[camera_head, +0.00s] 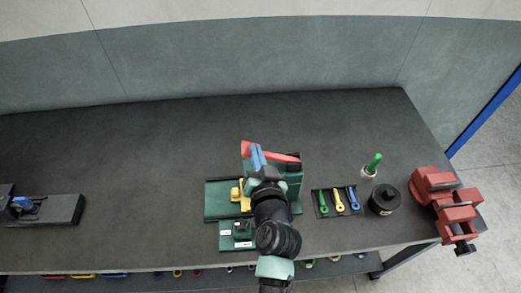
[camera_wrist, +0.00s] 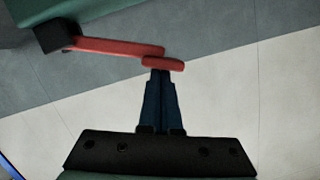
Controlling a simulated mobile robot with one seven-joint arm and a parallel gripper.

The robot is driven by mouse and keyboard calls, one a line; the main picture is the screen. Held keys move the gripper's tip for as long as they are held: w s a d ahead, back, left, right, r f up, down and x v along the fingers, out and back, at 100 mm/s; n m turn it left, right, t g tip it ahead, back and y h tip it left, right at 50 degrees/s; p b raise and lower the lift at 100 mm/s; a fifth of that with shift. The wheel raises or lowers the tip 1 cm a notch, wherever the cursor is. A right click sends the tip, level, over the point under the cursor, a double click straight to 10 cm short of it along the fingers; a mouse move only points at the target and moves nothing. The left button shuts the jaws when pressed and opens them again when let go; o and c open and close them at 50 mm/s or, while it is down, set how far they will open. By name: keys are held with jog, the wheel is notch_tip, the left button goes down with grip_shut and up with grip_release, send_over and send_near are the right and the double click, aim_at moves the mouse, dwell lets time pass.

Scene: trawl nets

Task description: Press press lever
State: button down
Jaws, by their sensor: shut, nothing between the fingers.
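The green press (camera_head: 293,187) stands on the workbench with a red lever (camera_head: 285,157) across its upper part. In the wrist view the red lever (camera_wrist: 115,47) runs from a black pivot block (camera_wrist: 54,37) to a red grip (camera_wrist: 163,64). My gripper (camera_head: 254,148) is over the press, with its blue fingers beside the lever. In the wrist view my gripper (camera_wrist: 160,72) is shut and empty, its fingertips right at the grip's edge. I cannot tell whether they touch. My arm hides part of the press.
On the right are a tool tray (camera_head: 329,212), a green-handled tool (camera_head: 374,162), a black round part (camera_head: 384,200) and a red vise (camera_head: 445,205). A dark fixture (camera_head: 62,210) is at the far left. The workbench (camera_head: 130,150) is clear between it and the press.

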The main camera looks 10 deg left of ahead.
aim_at(249, 164)
jog(key=shift+s+a+f+n+h+b, duration=0.15)
jog(key=shift+a+f+n+b, duration=0.15)
jog(key=shift+f, duration=0.2)
jog(key=shift+s+a+f+n+h+b, duration=0.1)
jog(key=shift+a+f+n+h+b, duration=0.15)
jog(key=shift+f+n, duration=0.25)
jog(key=shift+s+a+f+n+h+b, duration=0.1)
jog(key=shift+a+f+n+b, duration=0.2)
jog(key=shift+f, duration=0.25)
jog(key=shift+f+b, duration=0.3)
jog(key=shift+b, duration=0.05)
jog(key=shift+a+f+b, duration=0.25)
jog(key=shift+f+b, duration=0.25)
jog(key=shift+b, duration=0.1)
notch_tip(249, 164, up, 5)
jog(key=p, duration=0.3)
jog(key=shift+w+p, duration=0.15)
jog(key=shift+p, duration=0.15)
jog(key=shift+s+d+f+b, duration=0.2)
jog(key=shift+s+b, duration=0.15)
jog(key=shift+s, duration=0.15)
jog(key=shift+s+d+f+b, duration=0.1)
jog(key=shift+s+f+b, duration=0.15)
jog(key=shift+s, duration=0.25)
jog(key=b+v, duration=0.2)
jog(key=v, duration=0.6)
jog(key=shift+r, duration=0.3)
